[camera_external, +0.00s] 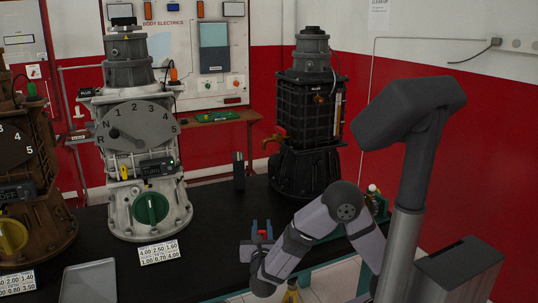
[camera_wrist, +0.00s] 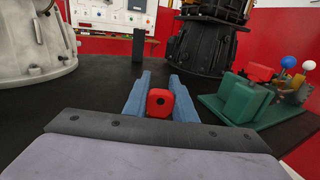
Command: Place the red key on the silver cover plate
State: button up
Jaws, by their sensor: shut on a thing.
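The red key (camera_wrist: 159,102) sits between the two blue fingers of my gripper (camera_wrist: 157,92) in the wrist view, with a dark hole in its near face. The fingers are shut on it. In the external view my gripper (camera_external: 262,228) holds the red key (camera_external: 262,233) over the front right part of the black table. The silver cover plate (camera_external: 88,282) appears to be the flat light-grey square at the front left of the table, well to the left of my gripper. Its lower edge is cut off, and it is not in the wrist view.
A white gearbox trainer (camera_external: 140,185) with a number card (camera_external: 158,252) stands between plate and gripper, farther back. A brown trainer (camera_external: 30,215) is at left, a black one (camera_external: 305,170) behind. A dark upright block (camera_external: 239,170) stands between. A green fixture (camera_wrist: 245,100) is right.

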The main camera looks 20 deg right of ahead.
jog(key=shift+f, duration=1.55)
jog(key=shift+f+b, duration=0.15)
jog(key=shift+b, duration=0.2)
jog(key=o, duration=1)
jog(key=shift+r, duration=0.25)
jog(key=v, duration=1.2)
jog(key=shift+f, duration=0.15)
